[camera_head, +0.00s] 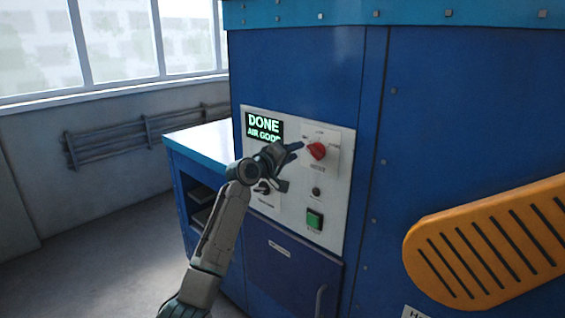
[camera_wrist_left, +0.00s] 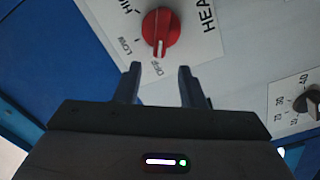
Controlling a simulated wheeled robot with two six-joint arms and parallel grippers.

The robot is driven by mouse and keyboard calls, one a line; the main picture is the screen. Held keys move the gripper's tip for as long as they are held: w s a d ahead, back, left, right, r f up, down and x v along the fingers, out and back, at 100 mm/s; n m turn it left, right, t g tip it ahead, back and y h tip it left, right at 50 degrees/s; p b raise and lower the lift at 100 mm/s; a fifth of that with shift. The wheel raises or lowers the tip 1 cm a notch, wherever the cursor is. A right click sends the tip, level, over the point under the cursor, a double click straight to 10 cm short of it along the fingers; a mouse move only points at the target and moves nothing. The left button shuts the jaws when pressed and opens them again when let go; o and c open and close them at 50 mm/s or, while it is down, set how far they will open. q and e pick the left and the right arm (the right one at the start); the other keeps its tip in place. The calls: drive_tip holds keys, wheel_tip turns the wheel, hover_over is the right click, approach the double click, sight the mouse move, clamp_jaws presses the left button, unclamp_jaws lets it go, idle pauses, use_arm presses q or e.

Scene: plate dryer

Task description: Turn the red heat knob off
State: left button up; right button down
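The red heat knob (camera_head: 317,151) is on a white control panel (camera_head: 338,204) on the blue machine. In the left wrist view the knob (camera_wrist_left: 161,29) lies just beyond my fingertips, roughly centred between them. Its white pointer line is toward the OFF label; LOW and HIGH are printed to its left. My left gripper (camera_head: 296,160) is just left of the knob in the head view. In the left wrist view the gripper (camera_wrist_left: 159,72) is open, with nothing between its fingers. No contact with the knob shows. My right gripper is not in view.
A display (camera_head: 264,126) reads "DONE" and "AIR GOOD", partly covered by my arm. A green button (camera_head: 314,219) and a small dark knob (camera_head: 316,192) sit below the red knob. An orange slotted part (camera_head: 480,245) stands at the right. A blue side table (camera_head: 205,143) is left.

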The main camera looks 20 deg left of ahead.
use_arm(q)
drive_tip(key=b+v, duration=0.1)
drive_tip(key=v, duration=0.4)
drive_tip(key=shift+s+a+b, duration=0.1)
drive_tip(key=shift+s+b, duration=0.2)
